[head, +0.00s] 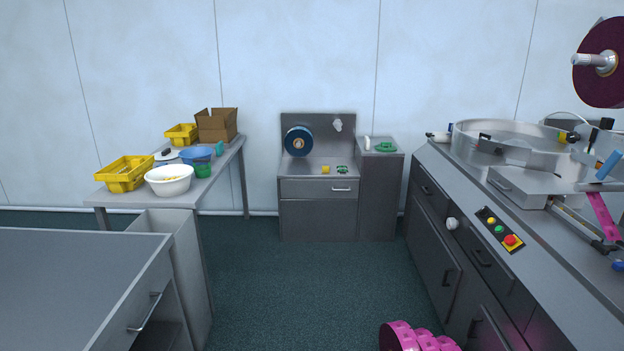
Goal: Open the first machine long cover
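A long grey machine (560,262) runs along the right side, with a round metal bowl (500,134) on its top. A flat metal cover (492,187) with a handle lies closed in front of the bowl. I cannot tell whether this is the long cover, since the machine runs out of the picture at the right. Dark door panels with handles line the machine's lower front and look shut. Neither of my grippers is in view.
Clear floor (290,290) lies in the middle. Pink rolls (412,337) are at the bottom edge, near the machine. A control panel (500,230) with buttons sits on the machine. Tables with yellow crates (125,176) and a white bowl (168,187) stand left; a metal sink-like cabinet (318,217) stands behind.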

